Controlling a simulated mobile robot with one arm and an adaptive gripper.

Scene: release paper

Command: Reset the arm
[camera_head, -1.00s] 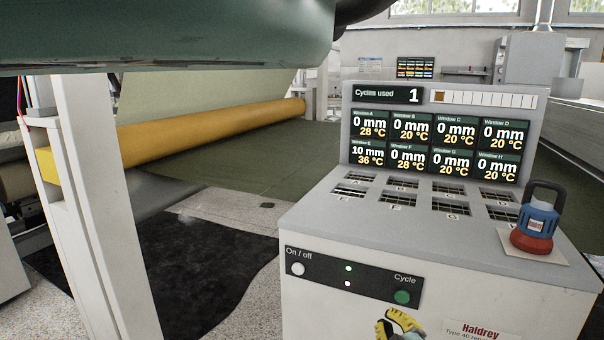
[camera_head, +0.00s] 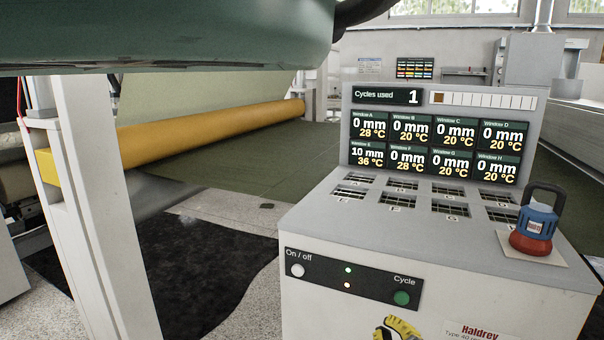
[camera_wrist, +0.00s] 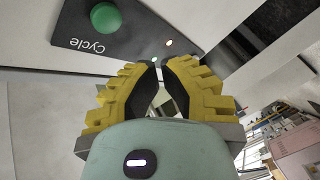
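My gripper (camera_head: 396,322) has yellow ribbed fingers with black inner pads and shows at the bottom edge of the head view, in front of the pale machine's front face. In the wrist view, the fingers of my gripper (camera_wrist: 160,66) curve together, their tips almost meeting, with nothing held between them. The green Cycle button (camera_head: 401,298) is above the gripper in the head view and stands clear of the fingers in the wrist view (camera_wrist: 105,17).
The machine's console (camera_head: 300,219) carries a window display, several grilles and a red-and-blue handled device (camera_head: 536,222). A white On / off button (camera_head: 297,270) is at the panel's left. A yellow-orange roller (camera_head: 215,131) and a white post (camera_head: 100,210) stand left.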

